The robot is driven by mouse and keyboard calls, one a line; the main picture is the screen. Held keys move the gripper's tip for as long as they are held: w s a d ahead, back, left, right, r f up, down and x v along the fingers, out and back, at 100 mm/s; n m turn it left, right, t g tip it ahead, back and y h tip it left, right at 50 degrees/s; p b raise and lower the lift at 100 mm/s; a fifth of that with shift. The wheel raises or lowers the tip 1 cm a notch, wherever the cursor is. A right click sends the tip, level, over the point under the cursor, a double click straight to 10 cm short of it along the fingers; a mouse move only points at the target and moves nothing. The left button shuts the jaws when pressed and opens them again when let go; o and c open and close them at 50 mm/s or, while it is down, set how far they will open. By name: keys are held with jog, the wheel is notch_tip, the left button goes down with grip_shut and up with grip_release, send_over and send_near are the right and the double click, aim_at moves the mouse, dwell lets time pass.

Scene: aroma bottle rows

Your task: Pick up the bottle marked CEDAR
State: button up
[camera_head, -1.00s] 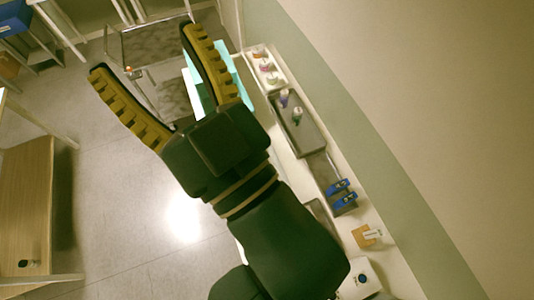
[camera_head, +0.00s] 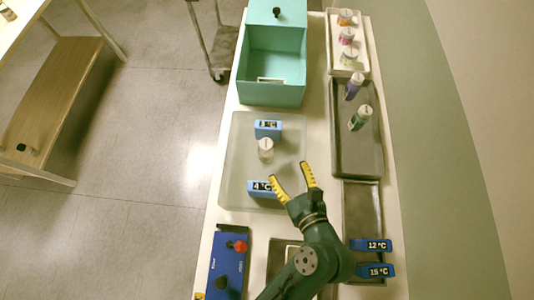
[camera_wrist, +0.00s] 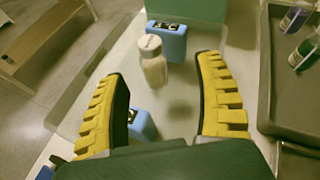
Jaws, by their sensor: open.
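No label reading CEDAR is legible, so I cannot tell which bottle it is. A pale bottle with a white cap (camera_head: 265,152) stands upright on the translucent mat (camera_head: 238,160); in the wrist view this bottle (camera_wrist: 154,68) shows ahead between the fingers. My gripper (camera_head: 290,171) is open and empty, nearer the front than this bottle and apart from it. Orange (camera_head: 344,18), pink (camera_head: 346,37) and light green (camera_head: 349,57) bottles stand in the white tray (camera_head: 364,66).
Blue temperature blocks (camera_head: 267,127) (camera_head: 260,189) sit behind and in front of the pale bottle; the front one is close to my left finger. A teal box (camera_head: 270,90) stands at the back. A blue device (camera_head: 228,265) and 12 °C (camera_head: 370,246) and 15 °C (camera_head: 375,271) blocks are nearer.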

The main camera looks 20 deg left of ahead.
notch_tip(320, 180, down, 2)
jog(key=a+m, duration=0.1)
jog(key=a, duration=0.1)
jog(key=b, duration=0.2)
send_near(264, 140)
jog(key=w+a+f, duration=0.1)
jog(key=w, duration=0.1)
jog(key=w+a+f, duration=0.1)
jog(key=f, duration=0.1)
jog(key=shift+w+a+f, duration=0.3)
jog(key=shift+w, duration=0.1)
jog(key=b+x, duration=0.2)
jog(key=x, duration=0.4)
jog(key=shift+s+a, duration=0.15)
jog(key=shift+a, duration=0.15)
grip_shut()
jog(key=shift+r, duration=0.1)
